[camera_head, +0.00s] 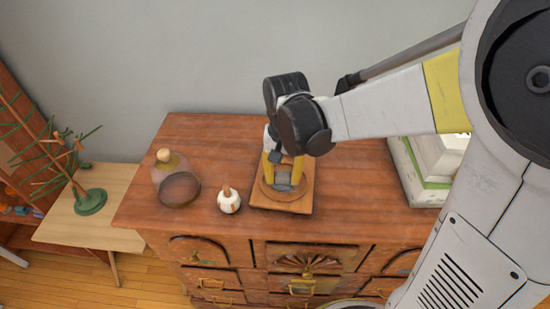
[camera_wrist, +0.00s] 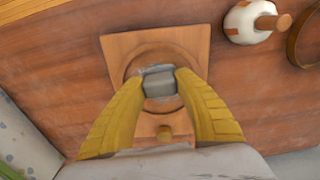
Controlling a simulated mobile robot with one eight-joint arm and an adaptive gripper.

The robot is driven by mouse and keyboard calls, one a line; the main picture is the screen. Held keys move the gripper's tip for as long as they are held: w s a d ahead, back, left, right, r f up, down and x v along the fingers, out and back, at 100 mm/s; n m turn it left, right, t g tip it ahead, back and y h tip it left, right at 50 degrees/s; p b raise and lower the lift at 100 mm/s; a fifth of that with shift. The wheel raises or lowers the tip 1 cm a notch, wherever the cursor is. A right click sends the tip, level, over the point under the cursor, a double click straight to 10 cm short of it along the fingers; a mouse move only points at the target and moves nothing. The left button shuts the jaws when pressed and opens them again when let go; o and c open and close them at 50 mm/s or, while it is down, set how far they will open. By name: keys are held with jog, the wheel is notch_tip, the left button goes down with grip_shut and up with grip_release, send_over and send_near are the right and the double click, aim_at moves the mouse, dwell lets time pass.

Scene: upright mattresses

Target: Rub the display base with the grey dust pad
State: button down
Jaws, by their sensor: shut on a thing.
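The display base (camera_head: 302,201) is a square wooden plate with a raised round ring, on top of the wooden cabinet. In the wrist view the display base (camera_wrist: 120,48) fills the middle, with its round recess around the pad. My gripper (camera_head: 283,172) is above the base, its yellow fingers pointing down. In the wrist view my gripper (camera_wrist: 160,82) is shut on the grey dust pad (camera_wrist: 160,84). The grey dust pad (camera_head: 282,182) is over the middle of the round part; whether it touches the surface is hard to tell.
A small white jar with a wooden stopper (camera_head: 229,203) stands just left of the base. A glass dome with a wooden knob (camera_head: 168,178) is farther left. White and green boxes (camera_head: 432,165) are at the right. The cabinet top (camera_head: 340,215) is bare between base and boxes.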

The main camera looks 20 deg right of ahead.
jog(key=shift+w+d, duration=0.2)
jog(key=shift+w, duration=0.65)
jog(key=shift+w+d, duration=0.25)
jog(key=shift+w, duration=0.65)
jog(key=shift+w+d, duration=0.2)
jog(key=shift+w, duration=0.65)
jog(key=shift+s, duration=0.15)
jog(key=shift+s+d+f, duration=0.1)
jog(key=shift+s+d, duration=0.3)
jog(key=shift+s, duration=0.85)
jog(key=shift+s+d+r, duration=0.1)
jog(key=shift+s+d, duration=0.3)
jog(key=shift+s, duration=0.9)
jog(key=shift+s+d+f, duration=0.1)
jog(key=shift+s+d, duration=0.3)
jog(key=shift+s, duration=0.85)
jog(key=shift+w+d+b, duration=0.15)
jog(key=shift+w+d, duration=0.1)
jog(key=shift+w, duration=0.9)
jog(key=shift+w+d+b, duration=0.1)
jog(key=shift+w+d, duration=0.15)
jog(key=shift+w, duration=0.9)
jog(key=shift+w+d+b, duration=0.15)
jog(key=shift+w+d, duration=0.1)
jog(key=shift+w, duration=0.9)
jog(key=shift+s, duration=0.1)
